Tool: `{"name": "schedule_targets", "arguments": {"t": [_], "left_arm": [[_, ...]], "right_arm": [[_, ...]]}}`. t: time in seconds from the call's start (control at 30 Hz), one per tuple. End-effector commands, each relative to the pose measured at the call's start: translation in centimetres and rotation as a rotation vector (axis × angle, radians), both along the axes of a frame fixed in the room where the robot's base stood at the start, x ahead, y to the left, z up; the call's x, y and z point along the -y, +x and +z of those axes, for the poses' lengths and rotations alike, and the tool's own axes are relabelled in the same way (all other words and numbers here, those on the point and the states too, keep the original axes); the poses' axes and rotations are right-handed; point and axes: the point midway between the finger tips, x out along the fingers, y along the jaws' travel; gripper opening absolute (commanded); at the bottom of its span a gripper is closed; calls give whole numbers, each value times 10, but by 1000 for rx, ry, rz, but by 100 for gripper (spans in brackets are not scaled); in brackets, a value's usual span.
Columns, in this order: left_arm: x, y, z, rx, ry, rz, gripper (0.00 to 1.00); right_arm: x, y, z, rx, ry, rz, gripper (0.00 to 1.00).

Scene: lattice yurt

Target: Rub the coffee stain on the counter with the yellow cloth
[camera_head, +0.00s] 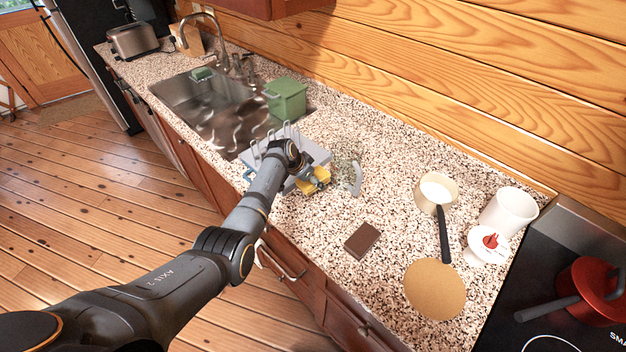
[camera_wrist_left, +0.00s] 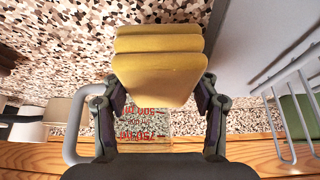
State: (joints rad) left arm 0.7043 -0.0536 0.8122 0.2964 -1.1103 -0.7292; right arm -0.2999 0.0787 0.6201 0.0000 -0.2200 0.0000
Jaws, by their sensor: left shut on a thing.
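The yellow cloth (camera_wrist_left: 158,62) is a thick folded pad, held between the two fingers of my left gripper (camera_wrist_left: 160,88) in the left wrist view. In the head view my left gripper (camera_head: 316,178) is over the front part of the speckled counter (camera_head: 320,224), beside the dish rack, with the yellow cloth (camera_head: 305,188) partly hidden by it. I cannot tell whether the cloth touches the counter. I cannot pick out the coffee stain on the speckled surface. My right gripper is not in view.
A clear measuring jug (camera_head: 344,170) with red markings stands close by my left gripper. The dish rack (camera_head: 312,153) is behind it. A brown block (camera_head: 362,240), a saucepan (camera_head: 436,188), a round cork mat (camera_head: 435,290) and a white canister (camera_head: 508,213) stand right.

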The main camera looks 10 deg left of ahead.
Motion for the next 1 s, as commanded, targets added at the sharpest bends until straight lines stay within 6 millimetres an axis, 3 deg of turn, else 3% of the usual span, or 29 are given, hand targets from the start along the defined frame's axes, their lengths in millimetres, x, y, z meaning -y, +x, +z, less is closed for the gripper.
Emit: {"name": "schedule_targets", "arguments": {"t": [0.03, 0.17, 0.47, 0.7, 1.0], "left_arm": [[0, 0, 13, 0, 0, 0, 21], [0, 0, 25, 0, 0, 0, 21], [0, 0, 23, 0, 0, 0, 21], [0, 0, 45, 0, 0, 0, 21], [0, 0, 53, -1, 0, 1, 21]], "right_arm": [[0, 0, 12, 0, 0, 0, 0], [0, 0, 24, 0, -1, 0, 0], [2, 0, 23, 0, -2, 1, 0], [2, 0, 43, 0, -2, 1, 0], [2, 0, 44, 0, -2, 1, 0]]}}
